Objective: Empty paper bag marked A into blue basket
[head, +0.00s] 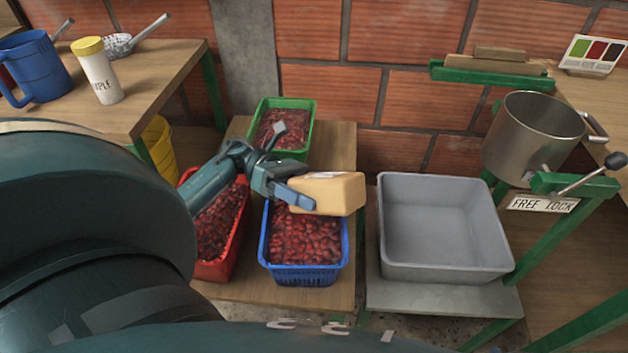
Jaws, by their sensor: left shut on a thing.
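The paper bag (340,192) is a tan, box-like bag lying on its side above the blue basket. My left gripper (285,185) is shut on it at its left end. A pale patch shows on its top, but no letter A can be read. The blue basket (305,275) stands on the wooden platform below and holds many red cherries. The bag covers the basket's far right part. Whether anything is left inside the bag cannot be seen. My right gripper is not in view.
A red basket (238,246) and a green basket (309,106), both with cherries, stand close by. An empty grey tub (445,262) is at the right, below a metal pot (531,130). A table (165,75) with a blue jug (38,72) is at upper left.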

